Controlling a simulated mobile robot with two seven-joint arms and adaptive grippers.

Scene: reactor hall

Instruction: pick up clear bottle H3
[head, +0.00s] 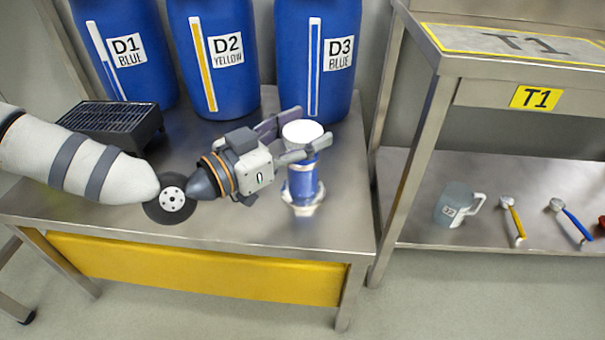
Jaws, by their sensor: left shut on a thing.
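A bottle with a round white top (302,132) and a blue-looking body (301,182) is at the right part of the steel bench (240,222). No label can be read on it, so I cannot tell whether it is H3. My left gripper (298,148) comes in from the left and is shut on this bottle near its top. The bottle is upright. Its clear lower end shows close to the bench top, and I cannot tell whether it touches. The fingers hide part of its upper body. My right gripper is not in view.
Blue drums D1 (105,35), D2 (205,90) and D3 (290,70) stand behind. A black grated box (112,122) is at left. Table T1 (480,60) is at right; its lower shelf holds a jug (452,206), a yellow-handled tool (517,222) and a blue-handled tool (577,223).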

